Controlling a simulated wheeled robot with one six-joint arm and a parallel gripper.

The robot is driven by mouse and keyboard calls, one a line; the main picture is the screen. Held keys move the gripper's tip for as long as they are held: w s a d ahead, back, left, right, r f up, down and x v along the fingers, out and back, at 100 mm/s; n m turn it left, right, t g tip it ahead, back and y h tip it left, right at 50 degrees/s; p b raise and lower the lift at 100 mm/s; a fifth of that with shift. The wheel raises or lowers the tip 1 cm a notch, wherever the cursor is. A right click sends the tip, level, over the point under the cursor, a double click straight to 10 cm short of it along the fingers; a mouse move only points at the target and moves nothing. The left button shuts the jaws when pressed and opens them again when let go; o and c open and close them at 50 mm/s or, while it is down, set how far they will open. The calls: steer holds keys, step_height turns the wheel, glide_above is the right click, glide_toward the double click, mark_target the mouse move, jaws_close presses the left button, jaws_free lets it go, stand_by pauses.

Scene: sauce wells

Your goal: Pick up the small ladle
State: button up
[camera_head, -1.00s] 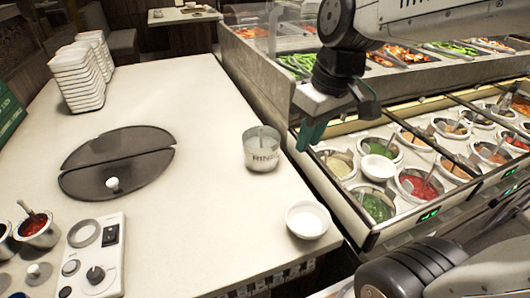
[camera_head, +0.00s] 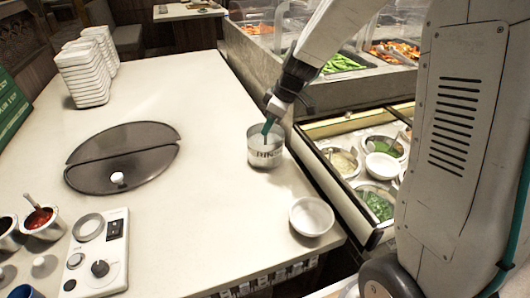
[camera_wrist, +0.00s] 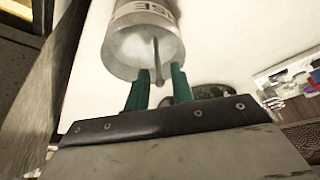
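The small ladle stands in a metal cup (camera_head: 265,154) on the white table. In the wrist view its thin dark handle (camera_wrist: 157,62) rises from the cup (camera_wrist: 128,47) and reaches between my green fingers. My gripper (camera_head: 267,127) is at the cup's mouth. In the wrist view my gripper (camera_wrist: 160,82) is open, with a finger on each side of the handle and a small gap showing. The ladle's bowl cannot be made out inside the cup.
A white bowl (camera_head: 311,216) sits near the table's right edge. The sauce counter (camera_head: 345,192) with several wells is to the right. A dark oval hob (camera_head: 122,158), stacked white dishes (camera_head: 86,72) and a control panel (camera_head: 97,252) are to the left. The table's middle is clear.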

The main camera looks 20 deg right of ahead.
steer(key=x, duration=0.4)
steer(key=shift+w+a, duration=0.1)
steer(key=shift+w, duration=0.1)
jaws_close()
step_height(320, 180, up, 10)
stand_by(0.4)
steer(key=shift+r, duration=0.1)
